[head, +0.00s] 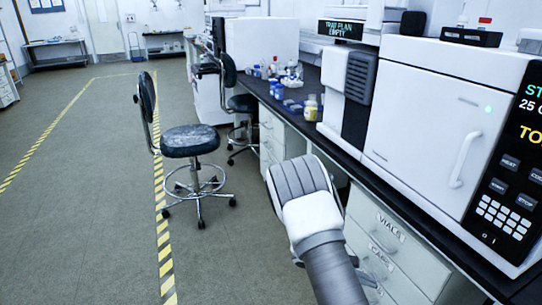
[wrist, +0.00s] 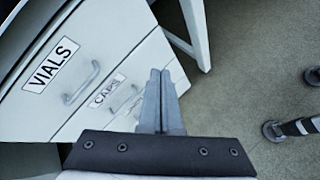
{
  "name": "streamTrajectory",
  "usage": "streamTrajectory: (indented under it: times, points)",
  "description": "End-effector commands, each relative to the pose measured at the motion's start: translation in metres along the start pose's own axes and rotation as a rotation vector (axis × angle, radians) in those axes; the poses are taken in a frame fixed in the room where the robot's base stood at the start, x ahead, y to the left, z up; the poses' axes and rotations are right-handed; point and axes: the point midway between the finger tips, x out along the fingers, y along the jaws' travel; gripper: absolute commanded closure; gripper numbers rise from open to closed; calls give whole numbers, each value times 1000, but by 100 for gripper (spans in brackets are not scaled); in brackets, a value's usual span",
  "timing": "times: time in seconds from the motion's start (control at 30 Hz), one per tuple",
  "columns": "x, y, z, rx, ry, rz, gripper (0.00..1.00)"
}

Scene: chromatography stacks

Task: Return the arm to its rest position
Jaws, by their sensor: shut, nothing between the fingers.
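My gripper (wrist: 159,78) shows in the wrist view with its two grey fingers together and nothing between them. It points down toward the floor beside the drawers labelled VIALS (wrist: 85,58) and CAPS (wrist: 118,98). In the head view my white and grey arm reaches up from the bottom edge, in front of the bench's drawer fronts.
A black-topped bench (head: 335,140) runs along the right, carrying a white oven-like instrument (head: 425,110) and several bottles. A dark stool (head: 190,141) stands left of my arm, another (head: 242,103) behind it. The floor at left is open, with yellow-black tape.

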Motion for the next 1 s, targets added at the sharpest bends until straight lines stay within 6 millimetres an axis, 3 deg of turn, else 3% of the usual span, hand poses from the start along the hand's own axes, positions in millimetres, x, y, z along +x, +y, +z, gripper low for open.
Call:
streamTrajectory:
  times: [0.2,0.43,0.73,1.0]
  points:
    - [-49,18,47,201,86,-127,100]
    - [-96,24,97,386,187,-252,100]
    - [-154,20,160,605,340,-397,100]
    - [-203,3,213,779,494,-507,100]
